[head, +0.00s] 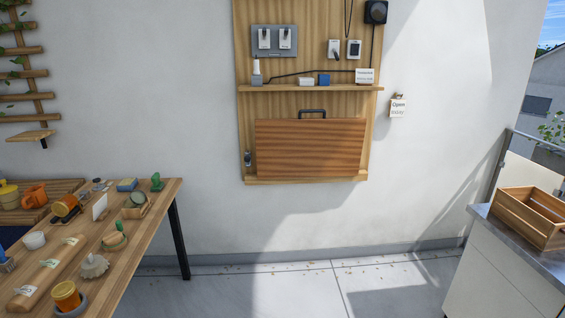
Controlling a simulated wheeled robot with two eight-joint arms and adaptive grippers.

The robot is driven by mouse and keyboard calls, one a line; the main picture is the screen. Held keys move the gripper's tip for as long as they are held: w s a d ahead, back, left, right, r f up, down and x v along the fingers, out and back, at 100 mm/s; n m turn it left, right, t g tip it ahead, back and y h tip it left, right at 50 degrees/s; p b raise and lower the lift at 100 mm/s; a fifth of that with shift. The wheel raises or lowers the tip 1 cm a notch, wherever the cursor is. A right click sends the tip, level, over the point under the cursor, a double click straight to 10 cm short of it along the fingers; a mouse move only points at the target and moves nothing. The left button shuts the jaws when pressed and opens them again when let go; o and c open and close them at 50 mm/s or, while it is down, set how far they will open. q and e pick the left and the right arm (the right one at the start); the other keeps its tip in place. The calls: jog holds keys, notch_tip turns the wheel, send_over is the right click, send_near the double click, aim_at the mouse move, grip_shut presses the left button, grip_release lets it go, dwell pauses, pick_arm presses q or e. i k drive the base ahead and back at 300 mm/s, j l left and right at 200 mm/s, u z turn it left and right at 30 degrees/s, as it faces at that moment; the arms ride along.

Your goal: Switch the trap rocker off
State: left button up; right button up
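A wooden wall board (312,101) carries several switch-like fittings. A grey plate (274,53) at its upper left holds two white switches (264,38) side by side. A white switch (334,49) with a dark lever and a white unit (354,49) with a dark face sit to the right. I cannot tell which one is the trap rocker, nor its position. A small white card (365,76) stands on the board's shelf below; its writing is too small to read. Neither of my grippers is in view.
A black box (376,12) with a cable is at the board's top right. The shelf (310,88) holds small items above a wooden flap (310,147). A cluttered table (150,205) is at left, a counter (515,255) with a crate (533,217) at right. Floor between is clear.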

aim_at(354, 49)
jog(key=i+j+z, duration=0.5)
jog(key=i, duration=0.2)
jog(key=i+j+z, duration=0.45)
jog(key=i+j, duration=0.2)
jog(key=i+l, duration=0.2)
jog(key=i, duration=0.25)
jog(key=i+l+z, duration=0.1)
jog(key=i, duration=0.4)
jog(key=i+l, duration=0.25)
jog(key=i, duration=0.2)
jog(key=i+l+z, duration=0.1)
jog(key=i, duration=0.4)
